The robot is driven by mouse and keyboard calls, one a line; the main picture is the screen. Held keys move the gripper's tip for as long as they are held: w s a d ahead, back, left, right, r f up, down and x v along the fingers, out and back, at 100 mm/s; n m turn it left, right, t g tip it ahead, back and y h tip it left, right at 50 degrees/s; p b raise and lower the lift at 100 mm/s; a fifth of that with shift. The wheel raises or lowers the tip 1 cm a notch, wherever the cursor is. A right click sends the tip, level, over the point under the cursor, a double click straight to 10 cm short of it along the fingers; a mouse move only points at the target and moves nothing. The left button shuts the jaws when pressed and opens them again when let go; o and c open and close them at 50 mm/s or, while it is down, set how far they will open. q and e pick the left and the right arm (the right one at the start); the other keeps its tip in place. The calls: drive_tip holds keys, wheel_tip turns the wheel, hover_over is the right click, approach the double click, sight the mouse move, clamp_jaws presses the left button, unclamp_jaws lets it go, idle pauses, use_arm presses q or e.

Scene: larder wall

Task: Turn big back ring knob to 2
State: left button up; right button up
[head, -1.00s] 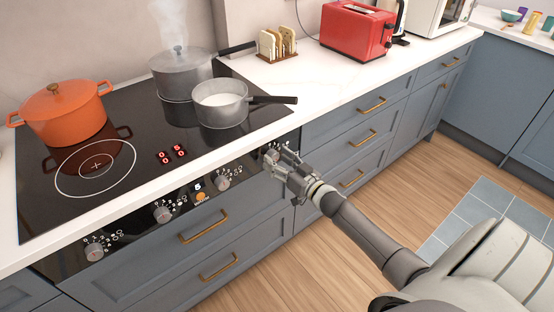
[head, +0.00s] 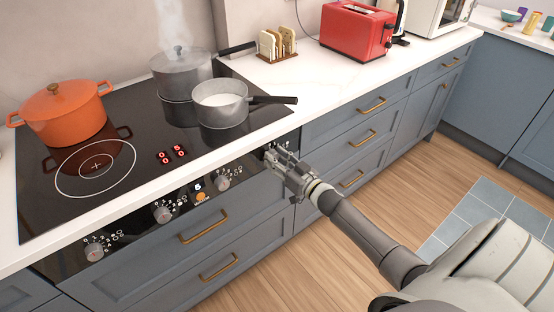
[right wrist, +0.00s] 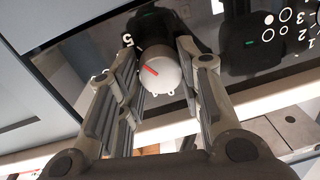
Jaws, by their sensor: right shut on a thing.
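My right gripper (head: 273,156) is at the rightmost knob of the hob's front control panel (head: 130,231). In the right wrist view the pale round knob (right wrist: 162,70) sits between the two fingers, which are shut on it. Its red pointer mark slants up and left in that picture, toward the side with the printed 5; the exact setting cannot be read. In the head view the gripper hides most of this knob. Three other knobs show: left (head: 95,252), second (head: 163,213) and third (head: 222,183). My left gripper is not in view.
On the black hob (head: 60,205) stand an orange pot (head: 65,115), a steaming lidded grey pot (head: 182,80) and a saucepan (head: 220,108) of white liquid. Red digits (head: 172,155) glow on the glass. Drawer handles (head: 203,226) stick out below the panel.

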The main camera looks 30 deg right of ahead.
drive_tip(key=n+h+b, duration=0.1)
drive_tip(key=n, duration=1.5)
drive_tip(key=shift+a+n, duration=0.1)
drive_tip(key=shift+n, duration=0.3)
idle(0.3)
drive_tip(key=o, duration=1.1)
drive_tip(key=shift+c, duration=0.2)
